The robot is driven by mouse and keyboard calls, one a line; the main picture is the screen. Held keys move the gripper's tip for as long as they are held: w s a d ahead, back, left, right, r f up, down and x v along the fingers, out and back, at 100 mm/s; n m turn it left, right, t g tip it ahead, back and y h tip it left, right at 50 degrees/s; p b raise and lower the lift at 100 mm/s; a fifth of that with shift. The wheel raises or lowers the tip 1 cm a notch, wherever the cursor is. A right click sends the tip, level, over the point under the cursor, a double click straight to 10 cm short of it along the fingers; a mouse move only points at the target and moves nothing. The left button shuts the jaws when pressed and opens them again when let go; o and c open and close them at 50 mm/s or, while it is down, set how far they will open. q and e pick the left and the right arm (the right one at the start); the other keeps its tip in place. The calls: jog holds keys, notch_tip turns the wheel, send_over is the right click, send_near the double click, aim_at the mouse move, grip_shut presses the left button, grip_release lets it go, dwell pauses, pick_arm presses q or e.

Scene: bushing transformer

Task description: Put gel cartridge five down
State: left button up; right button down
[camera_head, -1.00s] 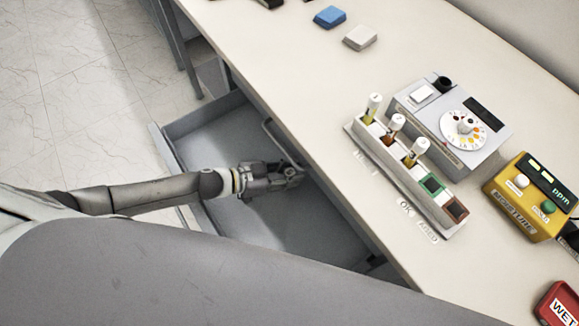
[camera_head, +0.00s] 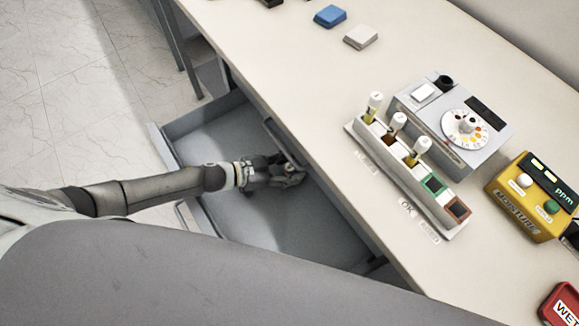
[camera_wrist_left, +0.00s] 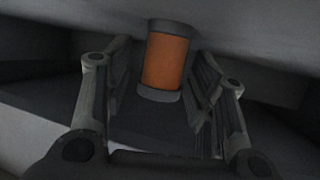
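The gel cartridge (camera_wrist_left: 166,62), an orange cylinder with dark grey end caps, shows in the left wrist view between the two fingers of my left gripper (camera_head: 292,174). The fingers stand apart, with a visible gap on the cartridge's left side; the right finger is close to it, and contact is unclear. In the head view the gripper is inside the open grey drawer (camera_head: 207,122), near the table's edge. The cartridge cannot be made out there. Its number is not readable. My right gripper is not in view.
A white rack (camera_head: 402,178) with several vials and colored slots stands on the table (camera_head: 330,125). Beside it are a grey dial device (camera_head: 455,125), a yellow moisture meter (camera_head: 533,198) and a red block (camera_head: 560,305). Blue (camera_head: 330,16) and pale (camera_head: 360,36) blocks lie farther back.

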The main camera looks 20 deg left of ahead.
pick_arm(q)
jog(key=shift+r, duration=0.25)
jog(key=v, duration=0.6)
jog(key=shift+s+a+f, duration=0.1)
jog(key=shift+s+a, duration=0.1)
jog(key=shift+s+a+r, duration=0.25)
jog(key=shift+a+r, duration=0.05)
jog(key=shift+a, duration=0.05)
